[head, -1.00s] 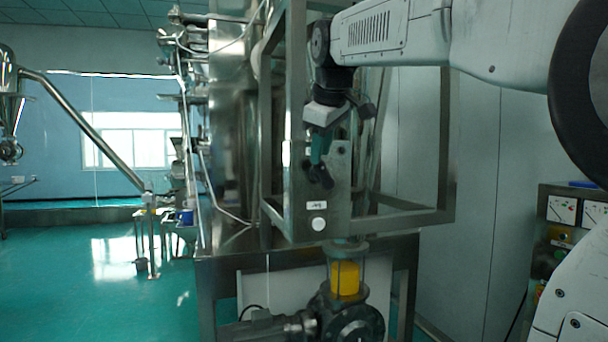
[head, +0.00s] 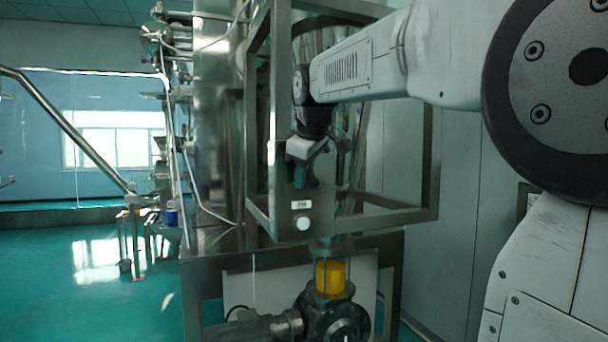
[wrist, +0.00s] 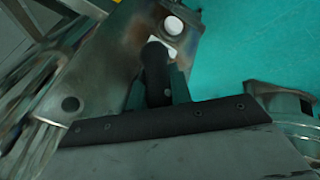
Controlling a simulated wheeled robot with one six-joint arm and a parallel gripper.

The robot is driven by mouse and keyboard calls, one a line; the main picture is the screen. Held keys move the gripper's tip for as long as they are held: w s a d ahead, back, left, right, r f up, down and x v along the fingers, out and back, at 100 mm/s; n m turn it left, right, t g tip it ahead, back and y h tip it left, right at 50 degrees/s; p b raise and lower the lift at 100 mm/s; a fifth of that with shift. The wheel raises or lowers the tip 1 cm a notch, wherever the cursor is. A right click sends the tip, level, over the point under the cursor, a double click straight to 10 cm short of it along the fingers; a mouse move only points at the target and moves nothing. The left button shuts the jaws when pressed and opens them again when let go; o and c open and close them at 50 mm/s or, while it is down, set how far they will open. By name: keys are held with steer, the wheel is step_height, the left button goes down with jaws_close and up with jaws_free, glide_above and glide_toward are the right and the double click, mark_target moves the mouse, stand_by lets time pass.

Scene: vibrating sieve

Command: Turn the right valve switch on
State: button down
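The steel control panel (head: 318,212) hangs on the front of the metal frame. It carries a small white label (head: 301,205) and, below it, a round white knob (head: 302,223). I cannot tell from its look whether this knob is the right valve switch. My gripper (head: 300,178) is in front of the upper part of the panel, above the label. In the wrist view, the dark fingers of my gripper (wrist: 157,75) point toward the label and the white knob (wrist: 173,25), overlapping the label's edge. Their gap is not clear, and no held thing shows.
The square metal frame (head: 431,150) surrounds the panel, with its bars close to my arm. Below stands a motor and valve body with a yellow cylinder (head: 331,277). Open green floor (head: 70,290) lies to the left.

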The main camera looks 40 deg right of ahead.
stand_by(0.3)
steer(key=m+y, duration=0.1)
steer(key=y, duration=0.1)
steer(key=m+t+y, duration=0.1)
steer(key=y, duration=0.2)
steer(key=shift+d+r+t, duration=0.2)
steer(key=shift+t, duration=0.1)
steer(key=m+t+y, duration=0.1)
steer(key=y, duration=0.1)
steer(key=t+y, duration=0.1)
steer(key=y, duration=0.1)
steer(key=shift+s+r+m+y, duration=0.1)
steer(key=shift+m+y, duration=0.2)
steer(key=shift+m, duration=0.1)
stand_by(0.3)
steer(key=c, duration=1.5)
jaws_free()
steer(key=shift+d, duration=0.1)
steer(key=shift+c, duration=0.2)
steer(key=v, duration=0.7)
steer(key=shift+s+d, duration=0.25)
steer(key=shift+s, duration=0.1)
